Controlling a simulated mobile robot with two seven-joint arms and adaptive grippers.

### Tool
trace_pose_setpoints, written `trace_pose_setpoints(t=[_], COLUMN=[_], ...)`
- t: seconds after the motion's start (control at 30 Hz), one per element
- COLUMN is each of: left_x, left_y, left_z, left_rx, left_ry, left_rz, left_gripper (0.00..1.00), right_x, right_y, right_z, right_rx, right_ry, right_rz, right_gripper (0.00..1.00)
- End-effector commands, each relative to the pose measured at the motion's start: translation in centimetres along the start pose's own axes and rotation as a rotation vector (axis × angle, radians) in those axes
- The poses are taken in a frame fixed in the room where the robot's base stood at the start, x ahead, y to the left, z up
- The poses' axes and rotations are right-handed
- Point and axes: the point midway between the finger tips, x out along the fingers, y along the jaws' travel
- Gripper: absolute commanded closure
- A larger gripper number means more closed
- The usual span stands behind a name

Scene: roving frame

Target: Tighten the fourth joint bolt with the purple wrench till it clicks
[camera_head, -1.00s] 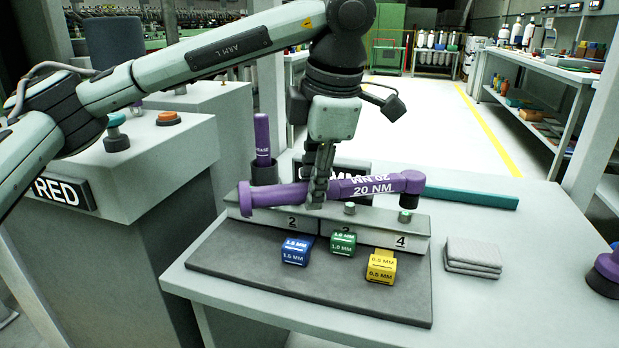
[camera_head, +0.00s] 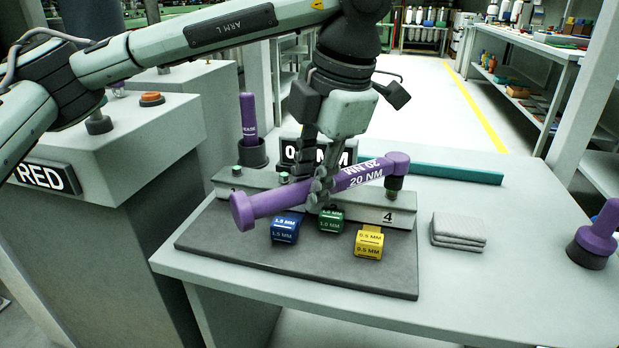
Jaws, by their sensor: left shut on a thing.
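My left gripper (camera_head: 318,190) is shut on the middle of the purple wrench (camera_head: 270,203), which is marked 20 NM. The wrench lies slantwise above the grey joint bar (camera_head: 350,211). Its handle end is at the left, toward the front, over the dark mat. Its head (camera_head: 397,162) is at the right, at the top of the fourth bolt (camera_head: 394,184), behind the number 4. I cannot tell whether the head is fully seated. My right gripper is out of view.
Blue (camera_head: 285,229), green (camera_head: 331,219) and yellow (camera_head: 369,241) gauge blocks stand on the dark mat (camera_head: 320,277). A partly hidden display (camera_head: 290,154) and a purple grease tube (camera_head: 249,118) stand behind. A folded cloth (camera_head: 458,231) lies right; a purple-handled tool (camera_head: 597,238) stands at the edge.

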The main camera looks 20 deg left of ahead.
Motion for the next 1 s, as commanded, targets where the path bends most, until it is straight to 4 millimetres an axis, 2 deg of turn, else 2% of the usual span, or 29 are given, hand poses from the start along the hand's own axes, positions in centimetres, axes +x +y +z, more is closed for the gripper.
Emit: trace_pose_setpoints(t=[0.5,1.0], left_x=[-0.1,1.1], left_y=[0.0,-0.2], left_z=[0.0,0.1], left_rx=[0.000,0.000], left_ry=[-0.002,-0.002], left_rz=[0.001,0.001], left_gripper=[1.00,1.00], right_x=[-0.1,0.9], right_y=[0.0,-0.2], right_z=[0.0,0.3], right_rx=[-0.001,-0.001], right_ry=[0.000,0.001], right_rz=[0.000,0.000], right_gripper=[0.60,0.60])
